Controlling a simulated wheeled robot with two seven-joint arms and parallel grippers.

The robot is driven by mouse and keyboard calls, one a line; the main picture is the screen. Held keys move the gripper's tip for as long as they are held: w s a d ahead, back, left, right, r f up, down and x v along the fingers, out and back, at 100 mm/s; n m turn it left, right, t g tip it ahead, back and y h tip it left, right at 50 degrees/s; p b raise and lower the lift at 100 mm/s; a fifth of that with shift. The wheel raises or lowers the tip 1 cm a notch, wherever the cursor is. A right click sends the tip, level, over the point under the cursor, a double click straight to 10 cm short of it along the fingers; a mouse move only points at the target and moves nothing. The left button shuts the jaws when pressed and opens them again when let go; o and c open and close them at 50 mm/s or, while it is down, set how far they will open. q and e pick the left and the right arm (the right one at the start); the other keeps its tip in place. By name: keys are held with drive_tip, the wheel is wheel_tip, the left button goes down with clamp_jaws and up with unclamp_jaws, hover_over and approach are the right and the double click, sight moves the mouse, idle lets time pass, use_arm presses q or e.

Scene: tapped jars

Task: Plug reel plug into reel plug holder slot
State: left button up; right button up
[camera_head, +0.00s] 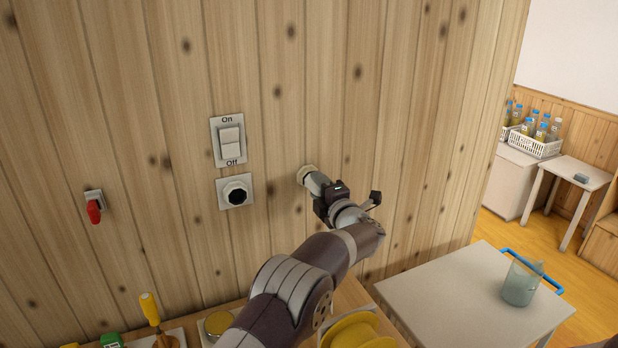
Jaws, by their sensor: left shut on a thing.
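My left gripper (327,197) is in front of the wooden wall, right of the socket and switch. It is shut on the reel plug (307,175), a pale piece with a round cream end facing the wall. My gripper hides part of it, and I cannot tell whether its end touches the wall. A square plate with a round black socket (236,192), which looks like the holder slot, is on the wall to the left of the plug, apart from it. A yellow reel (358,331) shows at the bottom, partly cut off. My right gripper is not in view.
An On/Off switch (229,140) is above the socket, and a red-handled tap (94,208) is at the left. A yellow-handled tool (151,308) stands at the bottom. A white table (450,300) with a glass jar (521,283) is at the right.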

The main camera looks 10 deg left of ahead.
use_arm(q)
drive_tip(key=shift+w+a, duration=0.15)
drive_tip(key=o, duration=1.2)
drive_tip(key=shift+c, duration=0.8)
drive_tip(key=shift+b+v, duration=0.95)
drive_tip(key=shift+v, duration=1.15)
